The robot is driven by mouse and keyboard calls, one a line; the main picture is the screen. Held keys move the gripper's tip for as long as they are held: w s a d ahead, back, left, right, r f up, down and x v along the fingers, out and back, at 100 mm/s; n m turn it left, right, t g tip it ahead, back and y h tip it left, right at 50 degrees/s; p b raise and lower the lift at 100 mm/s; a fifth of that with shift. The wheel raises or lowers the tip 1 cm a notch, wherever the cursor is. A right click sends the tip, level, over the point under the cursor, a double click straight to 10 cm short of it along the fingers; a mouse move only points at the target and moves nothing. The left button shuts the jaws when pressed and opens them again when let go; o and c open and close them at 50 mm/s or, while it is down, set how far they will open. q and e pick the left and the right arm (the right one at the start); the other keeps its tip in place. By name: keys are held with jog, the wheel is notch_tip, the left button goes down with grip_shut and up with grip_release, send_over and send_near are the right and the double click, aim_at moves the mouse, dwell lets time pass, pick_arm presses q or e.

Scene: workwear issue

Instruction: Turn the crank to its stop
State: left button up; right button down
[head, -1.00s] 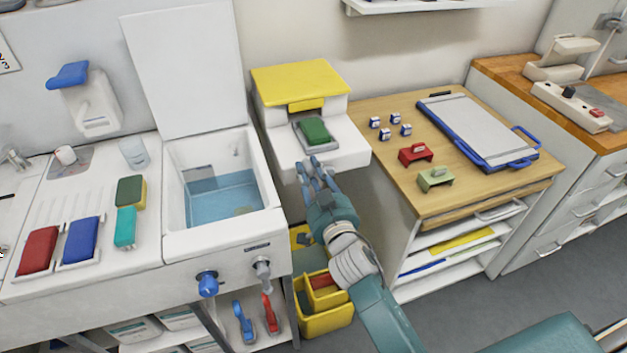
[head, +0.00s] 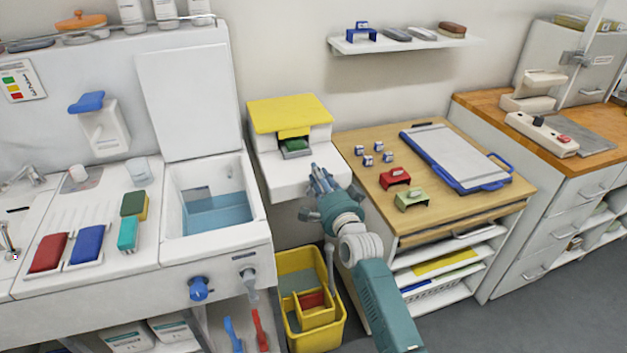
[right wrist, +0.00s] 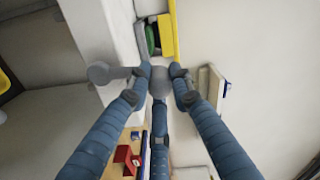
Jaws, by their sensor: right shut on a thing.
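The white unit (head: 305,178) with a yellow lid (head: 290,113) stands between the sink and the wooden worktop. A green block (head: 296,146) lies in its small grey tray, partly under the yellow lid. My right gripper (head: 320,180) is at the unit's right front side. In the right wrist view, my right gripper (right wrist: 160,78) is shut around the grey knob of the crank (right wrist: 120,73). The crank's arm runs left from the knob to a round end. In the head view, my fingers mostly hide the crank. My left gripper is out of view.
The wooden worktop (head: 350,140) to the right carries small blue-white blocks, a red (head: 395,178) and a green holder (head: 411,200), and a clipboard (head: 455,155). The sink basin (head: 252,205) is left. A yellow bin (head: 305,335) stands below.

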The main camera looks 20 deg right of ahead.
jog(key=shift+w+d+f+m+b, duration=0.1)
jog(key=shift+d+f+m+b, duration=0.45)
jog(key=shift+d+m, duration=0.8)
jog(key=shift+w+d+f+m+b, duration=0.1)
jog(key=shift+d+f+m+b, duration=0.45)
jog(key=shift+m, duration=1.45)
jog(key=shift+d+f+m+b, duration=0.35)
jog(key=shift+d+m+b, duration=0.3)
jog(key=shift+d+m, duration=0.85)
jog(key=shift+a, duration=0.2)
jog(key=c, duration=1.8)
grip_release()
jog(key=shift+o, duration=1.3)
jog(key=shift+f, duration=0.15)
jog(key=s, duration=1.1)
jog(key=shift+s+d, duration=0.25)
jog(key=shift+s, duration=0.15)
